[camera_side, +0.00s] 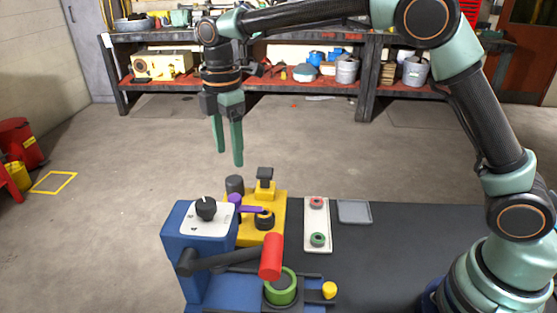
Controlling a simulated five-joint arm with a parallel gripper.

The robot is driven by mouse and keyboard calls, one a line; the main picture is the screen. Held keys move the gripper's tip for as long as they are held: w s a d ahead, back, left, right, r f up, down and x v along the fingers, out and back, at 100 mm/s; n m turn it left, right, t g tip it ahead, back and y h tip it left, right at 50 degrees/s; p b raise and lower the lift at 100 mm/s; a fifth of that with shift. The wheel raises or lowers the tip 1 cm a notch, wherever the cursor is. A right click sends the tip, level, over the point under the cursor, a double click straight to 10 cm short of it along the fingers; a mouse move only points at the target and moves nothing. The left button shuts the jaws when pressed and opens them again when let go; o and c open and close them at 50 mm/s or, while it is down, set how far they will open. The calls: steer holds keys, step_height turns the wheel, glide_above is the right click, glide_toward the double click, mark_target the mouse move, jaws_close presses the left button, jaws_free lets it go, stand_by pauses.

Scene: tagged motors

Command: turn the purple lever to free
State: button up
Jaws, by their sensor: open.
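The purple lever (249,209) is a short bar on the yellow motor block (272,233), in the middle of the side view. It points to the right from a purple hub (235,199), above a dark round part. The blue housing in front hides part of the block's left side. I cannot read any free marking. My gripper (230,158) hangs above the block, up and to the left of the lever. Its two green fingers point down, apart and empty, touching nothing.
A blue housing (180,225) with a black knob (206,208) and a red-ended handle (270,257) stands in front. A white panel (317,228) with red and green rings and a grey tray (354,211) lie to the right.

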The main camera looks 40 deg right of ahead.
mark_target(235, 197)
step_height(235, 197, down, 12)
steer(key=shift+r, duration=0.2)
stand_by(0.4)
jaws_close()
